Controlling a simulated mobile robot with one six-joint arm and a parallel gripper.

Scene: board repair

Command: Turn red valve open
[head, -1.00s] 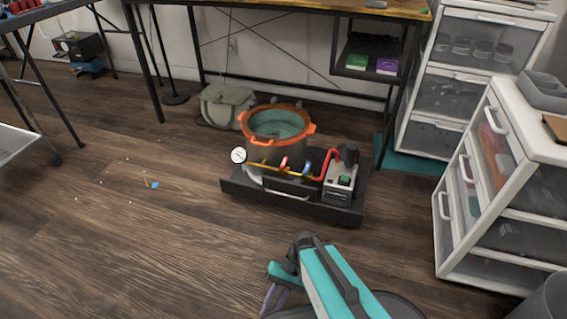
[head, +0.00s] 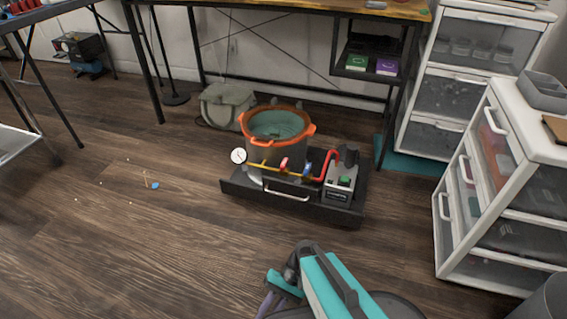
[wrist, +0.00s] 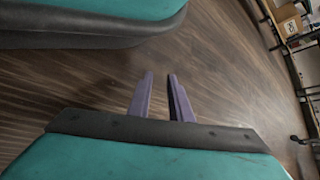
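The red valve (head: 284,163) is a small red handle on the thin yellow pipe (head: 262,168), in front of the grey pot with an orange rim (head: 262,149). Its exact handle angle is too small to tell. A blue valve (head: 307,168) sits just right of it. My gripper (head: 266,304) is at the bottom of the head view, well in front of the valve and apart from it. In the wrist view, its two purple fingers (wrist: 160,75) stand apart with nothing between them, over bare floor. The valve is not in the wrist view.
The pot and a grey pump (head: 340,186) with a red hose stand on a black base (head: 288,202) on the floor. A round gauge (head: 239,156) is at the pipe's left end. White drawers (head: 500,200) stand at the right. The floor in front of the base is clear.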

